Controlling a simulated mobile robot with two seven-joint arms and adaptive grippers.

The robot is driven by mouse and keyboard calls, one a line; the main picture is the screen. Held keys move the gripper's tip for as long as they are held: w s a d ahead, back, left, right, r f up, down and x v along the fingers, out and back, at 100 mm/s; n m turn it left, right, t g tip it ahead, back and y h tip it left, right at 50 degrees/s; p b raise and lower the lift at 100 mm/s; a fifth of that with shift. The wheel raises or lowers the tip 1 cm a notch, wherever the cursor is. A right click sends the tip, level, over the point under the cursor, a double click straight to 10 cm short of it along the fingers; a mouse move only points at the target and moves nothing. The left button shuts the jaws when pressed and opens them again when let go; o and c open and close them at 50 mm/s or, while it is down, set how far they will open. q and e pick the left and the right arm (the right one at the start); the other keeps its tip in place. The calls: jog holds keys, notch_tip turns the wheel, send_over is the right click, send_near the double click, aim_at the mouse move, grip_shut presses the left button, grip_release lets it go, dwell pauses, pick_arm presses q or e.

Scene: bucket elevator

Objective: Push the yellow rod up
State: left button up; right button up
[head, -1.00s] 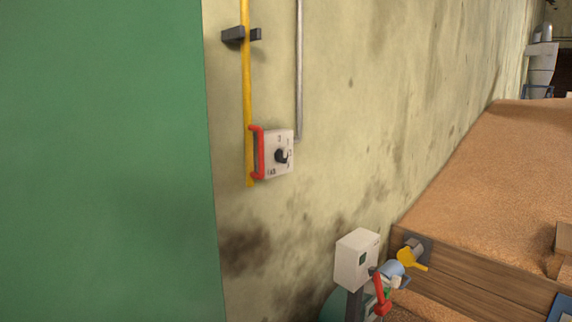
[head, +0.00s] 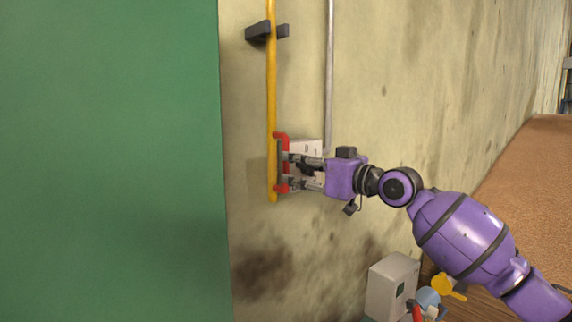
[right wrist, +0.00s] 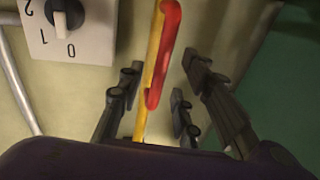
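The yellow rod (head: 271,90) runs upright along the wall, with a red handle (head: 278,139) at its lower end. The rod (right wrist: 153,50) and the red handle (right wrist: 165,55) also show in the right wrist view. My right gripper (head: 287,172) is at the handle, in front of the switch box. In the right wrist view its fingers (right wrist: 152,98) are apart, one on each side of the handle and rod, with gaps visible on both sides. My left gripper is not in view.
A white switch box (head: 308,147) with a black knob (right wrist: 68,17) sits on the wall close beside the handle. A dark bracket (head: 267,32) surrounds the rod higher up. A grey pipe (head: 329,70) runs down to the box. A green panel (head: 110,160) fills the left.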

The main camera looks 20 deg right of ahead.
aim_at(288, 165)
jog(key=shift+x, duration=2.15)
grip_shut()
